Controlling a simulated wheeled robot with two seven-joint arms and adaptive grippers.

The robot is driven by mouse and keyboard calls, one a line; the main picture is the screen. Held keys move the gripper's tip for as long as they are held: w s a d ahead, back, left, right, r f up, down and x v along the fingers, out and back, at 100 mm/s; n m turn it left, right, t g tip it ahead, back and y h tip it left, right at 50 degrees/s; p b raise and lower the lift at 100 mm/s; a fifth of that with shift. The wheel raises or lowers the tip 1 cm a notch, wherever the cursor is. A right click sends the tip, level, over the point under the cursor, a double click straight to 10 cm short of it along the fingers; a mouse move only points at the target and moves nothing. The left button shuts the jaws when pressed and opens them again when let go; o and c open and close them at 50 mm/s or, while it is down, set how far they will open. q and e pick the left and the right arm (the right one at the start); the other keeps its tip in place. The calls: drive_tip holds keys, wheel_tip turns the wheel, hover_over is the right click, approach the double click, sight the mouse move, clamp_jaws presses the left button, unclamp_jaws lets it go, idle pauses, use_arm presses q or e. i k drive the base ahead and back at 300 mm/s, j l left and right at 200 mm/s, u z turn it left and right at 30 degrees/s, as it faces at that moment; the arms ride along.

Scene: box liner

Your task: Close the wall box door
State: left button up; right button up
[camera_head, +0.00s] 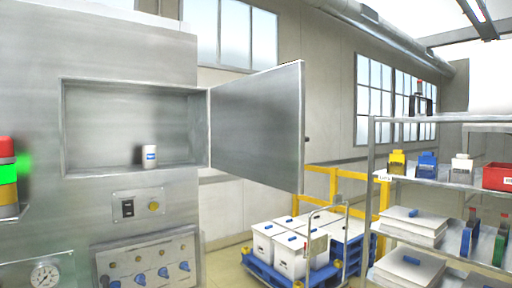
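The wall box (110,92) is a grey metal recess in a large cabinet at the left of the head view. Its door (257,125) is wide open, hinged at the right edge of the recess and swung out to the right. A small dark latch or handle (306,139) shows at the door's free edge. A white can with a blue label (150,156) stands upright inside the box, towards its right side. Neither of my grippers shows in this view.
Below the box are a switch panel (138,206), blue knobs and a gauge (45,275). A signal lamp (8,172) stands at the far left. A blue cart (262,270) with white boxes and a loaded shelf rack (371,160) stand at the right.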

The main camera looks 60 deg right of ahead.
sight(258, 120)
drive_tip(key=l, duration=1.2)
drive_tip(key=k+l+z, duration=0.15)
drive_tip(key=l, duration=1.05)
